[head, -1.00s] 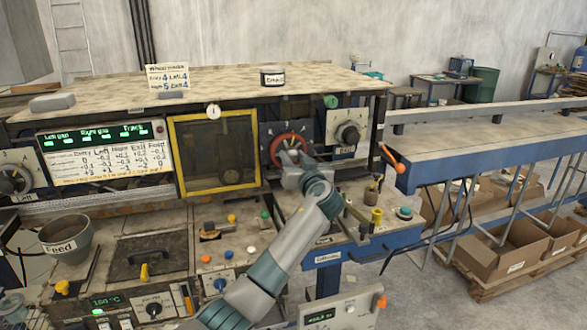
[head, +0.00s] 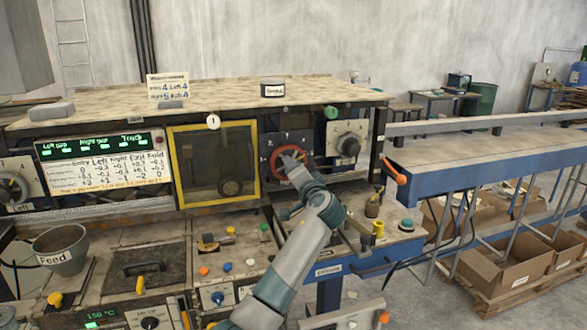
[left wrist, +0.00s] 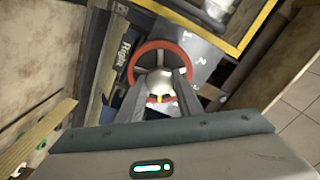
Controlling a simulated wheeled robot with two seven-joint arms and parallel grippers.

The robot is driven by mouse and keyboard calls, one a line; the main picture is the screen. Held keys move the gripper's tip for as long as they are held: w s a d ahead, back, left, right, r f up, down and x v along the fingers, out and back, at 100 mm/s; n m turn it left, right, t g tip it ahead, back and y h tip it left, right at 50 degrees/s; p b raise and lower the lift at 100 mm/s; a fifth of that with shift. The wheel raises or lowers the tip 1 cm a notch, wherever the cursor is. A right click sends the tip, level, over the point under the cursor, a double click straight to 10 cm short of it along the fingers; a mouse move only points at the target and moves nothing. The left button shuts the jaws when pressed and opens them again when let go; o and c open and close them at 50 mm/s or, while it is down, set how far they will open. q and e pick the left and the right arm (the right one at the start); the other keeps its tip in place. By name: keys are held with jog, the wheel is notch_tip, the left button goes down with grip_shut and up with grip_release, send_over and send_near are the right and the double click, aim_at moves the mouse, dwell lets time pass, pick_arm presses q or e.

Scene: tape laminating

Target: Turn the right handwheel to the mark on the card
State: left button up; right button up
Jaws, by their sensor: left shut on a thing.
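The right handwheel (head: 290,158) is a red ring on a dark panel under the tabletop. A small card (head: 168,88) with numbers, including a "5" beside a blurred word, stands on the tabletop. My right gripper is out of view.
A larger table sheet (head: 100,172) hangs below the green display (head: 98,145).

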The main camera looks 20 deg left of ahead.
pick_arm(q)
jog(key=m+p, duration=0.1)
jog(key=m, duration=0.2)
jog(key=shift+f, duration=0.1)
dwell(0.3)
jog(key=o, duration=1)
jog(key=shift+o, duration=0.2)
jog(key=shift+d, duration=0.1)
